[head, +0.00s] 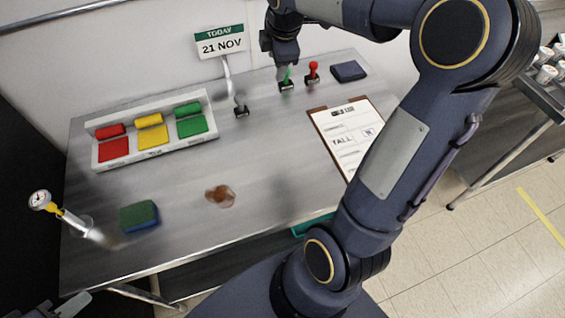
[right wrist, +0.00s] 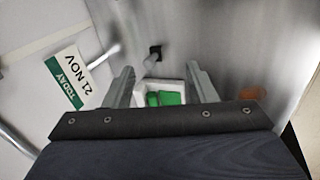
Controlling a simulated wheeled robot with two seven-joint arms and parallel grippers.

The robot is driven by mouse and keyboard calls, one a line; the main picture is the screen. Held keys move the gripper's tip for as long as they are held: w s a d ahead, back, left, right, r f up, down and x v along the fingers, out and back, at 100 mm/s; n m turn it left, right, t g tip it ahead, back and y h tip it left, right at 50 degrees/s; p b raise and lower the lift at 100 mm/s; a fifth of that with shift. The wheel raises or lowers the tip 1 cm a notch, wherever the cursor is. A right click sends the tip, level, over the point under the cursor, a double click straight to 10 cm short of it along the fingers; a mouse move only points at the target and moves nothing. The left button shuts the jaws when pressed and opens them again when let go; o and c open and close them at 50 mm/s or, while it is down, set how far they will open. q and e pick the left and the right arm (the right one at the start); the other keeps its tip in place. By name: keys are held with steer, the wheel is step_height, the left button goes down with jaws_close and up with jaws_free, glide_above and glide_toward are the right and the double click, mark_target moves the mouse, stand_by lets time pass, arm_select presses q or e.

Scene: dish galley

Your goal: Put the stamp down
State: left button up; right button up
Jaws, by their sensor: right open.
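The green-handled stamp (head: 286,84) stands upright on the steel table, just below my right gripper (head: 284,66) in the head view. Whether the fingers touch its handle cannot be told. In the right wrist view the right gripper (right wrist: 164,85) is open, and I see no stamp clearly held between its fingers. A red-handled stamp (head: 312,72) stands to the right and a grey-handled stamp (head: 241,106) to the left; the grey one also shows in the right wrist view (right wrist: 154,54). Part of my left gripper (head: 74,305) shows at the lower left; its jaws are unclear.
A white tray (head: 157,152) holds red, yellow and green pads. A clipboard (head: 318,120) lies at right, a dark blue pad (head: 348,71) behind it. A date sign (head: 221,45) reads 21 NOV.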

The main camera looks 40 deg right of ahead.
steer(key=s+a+f+m+t+y, duration=0.1)
steer(key=s+a+f+m+y, duration=0.1)
steer(key=s+a+m, duration=0.5)
steer(key=s+a+f+m+y, duration=0.1)
steer(key=s+a+m+y, duration=0.2)
steer(key=s+a+m, duration=0.5)
steer(key=s+a, duration=0.1)
steer(key=s, duration=0.6)
steer(key=shift+s+f+t, duration=0.35)
steer(key=shift+s+t, duration=0.05)
steer(key=shift+a, duration=0.1)
